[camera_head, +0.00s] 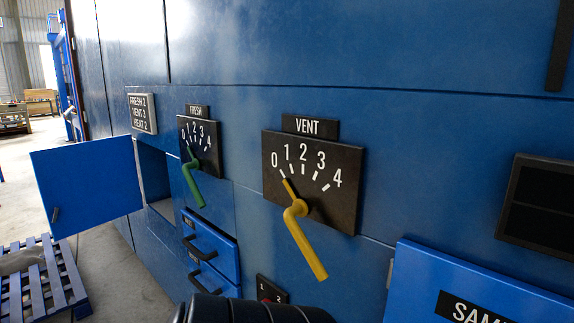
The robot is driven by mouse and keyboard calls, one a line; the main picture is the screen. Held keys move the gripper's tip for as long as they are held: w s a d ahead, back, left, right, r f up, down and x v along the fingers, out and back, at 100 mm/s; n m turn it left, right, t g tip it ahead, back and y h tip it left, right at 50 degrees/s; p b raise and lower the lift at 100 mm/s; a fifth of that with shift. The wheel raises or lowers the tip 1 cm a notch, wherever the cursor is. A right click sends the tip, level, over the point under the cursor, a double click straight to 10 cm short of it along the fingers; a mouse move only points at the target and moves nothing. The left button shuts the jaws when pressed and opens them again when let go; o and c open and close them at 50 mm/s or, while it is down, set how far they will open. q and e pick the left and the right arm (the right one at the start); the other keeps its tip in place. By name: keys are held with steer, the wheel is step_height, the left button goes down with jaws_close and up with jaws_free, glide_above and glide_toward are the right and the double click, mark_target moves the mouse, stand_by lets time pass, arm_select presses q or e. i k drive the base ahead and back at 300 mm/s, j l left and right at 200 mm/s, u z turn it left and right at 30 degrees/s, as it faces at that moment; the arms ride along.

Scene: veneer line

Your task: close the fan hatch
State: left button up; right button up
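A blue hatch door (87,184) stands wide open at the left, swung out from the blue machine wall. It is a flat panel with a small dark handle (55,214) near its lower left corner. Beside its right edge is a square opening (153,175) with a pale inner edge; its inside is mostly hidden. No label naming it as the fan hatch is readable. Neither gripper is in view. A dark rounded part at the bottom centre looks like part of my arm, and its gripper end does not show.
A green lever (191,176) on the FRESH dial and a yellow lever (305,243) on the VENT dial stick out. Two drawers (208,246) sit below. A blue panel (480,290) juts at lower right. A blue pallet (42,280) lies below the door.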

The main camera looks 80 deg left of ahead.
mark_target(92, 184)
steer(key=u, duration=3.45)
steer(key=j+u, duration=0.1)
steer(key=u, duration=0.3)
steer(key=i+u, duration=0.1)
steer(key=u, duration=0.25)
steer(key=i+u, duration=0.1)
steer(key=u, duration=0.3)
steer(key=i+j+u, duration=0.1)
steer(key=u, duration=0.3)
steer(key=i, duration=4.65)
steer(key=i+j+z, duration=0.1)
steer(key=i+z, duration=0.35)
steer(key=i+j+z, duration=0.25)
steer(key=i+z, duration=0.15)
steer(key=z, duration=1.75)
